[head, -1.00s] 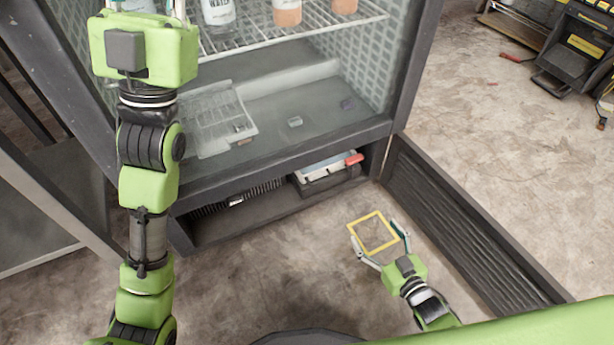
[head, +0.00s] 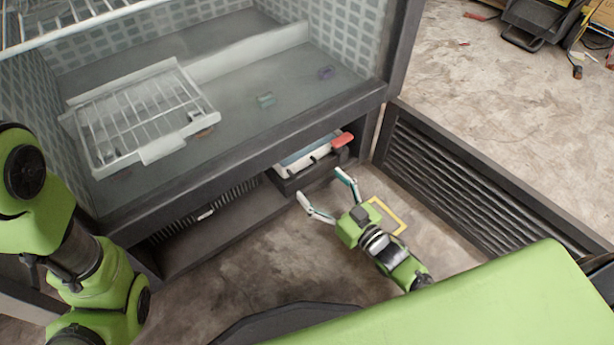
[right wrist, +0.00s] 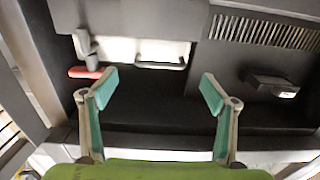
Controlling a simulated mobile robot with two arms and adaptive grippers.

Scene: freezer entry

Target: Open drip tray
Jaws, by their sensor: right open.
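The drip tray (head: 302,160) appears to be the white-topped unit with a dark front, in the low recess under the freezer cabinet. A red piece (head: 343,139) sits at its right end. In the right wrist view the white part (right wrist: 150,50) with a grey handle lies ahead of my fingers, and the red piece (right wrist: 86,72) is at left. My right gripper (head: 322,186) is open and empty, just in front of the recess. Its fingers point towards the tray, with a gap between. My left arm shows at the left, but its gripper is out of view.
A wire rack in a white frame (head: 143,110) lies on the cabinet floor (head: 235,130) with small loose items. A slatted dark panel (head: 470,185) stands at right. A yellow square outline (head: 398,215) is on the floor by my right wrist. A vent grille (head: 210,205) is left of the tray.

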